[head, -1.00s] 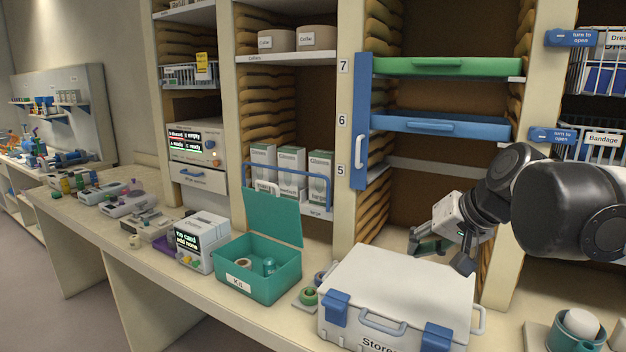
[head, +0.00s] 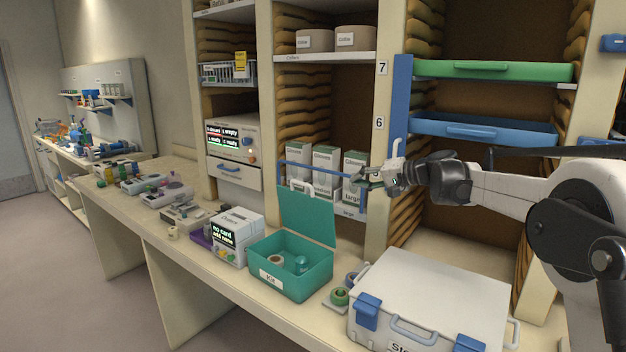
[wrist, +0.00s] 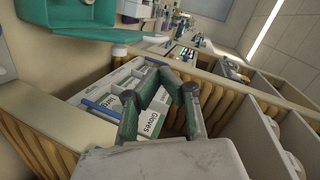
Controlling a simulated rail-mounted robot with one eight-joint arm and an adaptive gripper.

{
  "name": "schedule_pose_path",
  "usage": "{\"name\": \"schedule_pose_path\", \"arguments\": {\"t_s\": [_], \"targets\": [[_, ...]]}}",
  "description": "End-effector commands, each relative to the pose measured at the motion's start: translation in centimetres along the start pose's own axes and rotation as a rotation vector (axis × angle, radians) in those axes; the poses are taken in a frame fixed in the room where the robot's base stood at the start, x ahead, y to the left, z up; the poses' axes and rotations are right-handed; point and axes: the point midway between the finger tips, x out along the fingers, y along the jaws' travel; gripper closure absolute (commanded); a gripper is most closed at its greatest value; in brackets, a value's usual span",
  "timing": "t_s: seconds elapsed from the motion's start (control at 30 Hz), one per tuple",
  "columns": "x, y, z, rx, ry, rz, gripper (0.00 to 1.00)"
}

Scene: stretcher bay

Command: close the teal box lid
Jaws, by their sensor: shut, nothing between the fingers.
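The teal box (head: 290,280), labelled "Kit", stands on the counter in the head view. Its lid (head: 307,217) is up, hinged at the back and standing nearly upright, and a few small items lie inside. My gripper (head: 360,177) is shut and empty, to the right of the lid and above it, in front of the glove boxes. It is apart from the lid. In the wrist view my gripper's fingers (wrist: 148,84) show before the glove boxes. Part of the teal box or its lid (wrist: 75,30) shows at the top left; I cannot tell which.
Glove boxes (head: 326,163) stand behind a blue rail (head: 308,169) on the shelf behind the lid. A white storage case (head: 430,290) is right of the box, with tape rolls (head: 340,296) between. A small monitor (head: 237,232) stands close at left.

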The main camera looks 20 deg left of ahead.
Motion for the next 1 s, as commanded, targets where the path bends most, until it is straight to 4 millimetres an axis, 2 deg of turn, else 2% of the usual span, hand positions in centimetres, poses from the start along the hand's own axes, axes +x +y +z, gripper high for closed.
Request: {"name": "schedule_pose_path", "arguments": {"t_s": [0.03,0.1,0.3,0.53,0.73,1.0], "targets": [[1.5,0.4,-0.8,0.006,-0.004,-0.035,1.00],[3.3,0.7,-1.5,0.014,-0.010,-0.084,1.00],[7.1,1.8,-2.6,0.032,-0.018,-0.196,1.00],[9.0,2.3,-2.9,0.042,-0.023,-0.256,1.00],[10.6,1.9,-2.9,0.043,-0.024,-0.262,1.00],[15.0,0.7,-2.9,0.043,-0.024,-0.261,1.00]]}}
